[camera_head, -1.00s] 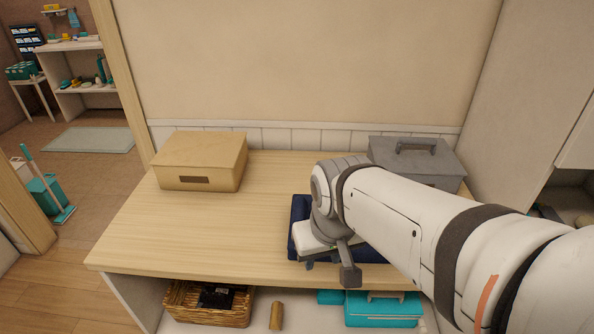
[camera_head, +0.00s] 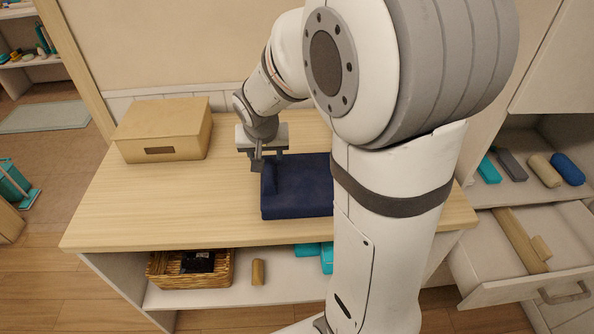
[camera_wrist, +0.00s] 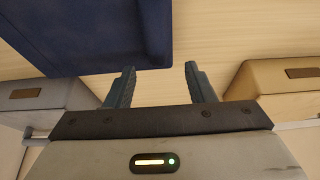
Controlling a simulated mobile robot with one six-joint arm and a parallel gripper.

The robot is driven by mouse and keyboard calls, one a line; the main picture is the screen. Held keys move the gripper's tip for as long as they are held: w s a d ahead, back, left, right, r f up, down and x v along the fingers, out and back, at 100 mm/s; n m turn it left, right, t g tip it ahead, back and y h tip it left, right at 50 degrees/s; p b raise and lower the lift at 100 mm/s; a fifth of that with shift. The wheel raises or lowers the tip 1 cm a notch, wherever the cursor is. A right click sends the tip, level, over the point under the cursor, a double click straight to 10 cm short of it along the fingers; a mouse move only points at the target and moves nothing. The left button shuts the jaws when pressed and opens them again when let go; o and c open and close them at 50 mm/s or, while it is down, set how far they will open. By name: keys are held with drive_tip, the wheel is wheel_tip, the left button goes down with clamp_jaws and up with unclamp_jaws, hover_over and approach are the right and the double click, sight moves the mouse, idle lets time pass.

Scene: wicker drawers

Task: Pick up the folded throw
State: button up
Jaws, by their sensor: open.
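The folded throw is a dark navy folded cloth (camera_head: 297,195) lying flat on the wooden tabletop. My arm hides its right part in the head view. My gripper (camera_head: 267,162) is open and points down at the throw's back left corner. In the wrist view the throw (camera_wrist: 85,35) fills the upper left. There my open fingers (camera_wrist: 159,70) have the throw's corner partly between their tips and bare wood beside it. I see nothing held. I cannot tell whether the fingers touch the cloth.
A tan box (camera_head: 163,130) stands at the back left of the tabletop (camera_head: 150,205). A grey box (camera_wrist: 40,95) shows in the wrist view. Below are a wicker basket (camera_head: 190,268) and a small brown roll (camera_head: 258,271). An open drawer (camera_head: 540,250) juts out at right. The left tabletop is clear.

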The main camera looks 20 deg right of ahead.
sight(268, 167)
drive_tip(key=f, duration=0.5)
drive_tip(key=shift+w+d+f, duration=0.3)
drive_tip(key=shift+w+f, duration=0.05)
drive_tip(key=shift+w, duration=0.05)
drive_tip(key=shift+w+f, duration=0.15)
drive_tip(key=shift+f, duration=0.2)
clamp_jaws()
drive_tip(key=shift+r, duration=0.1)
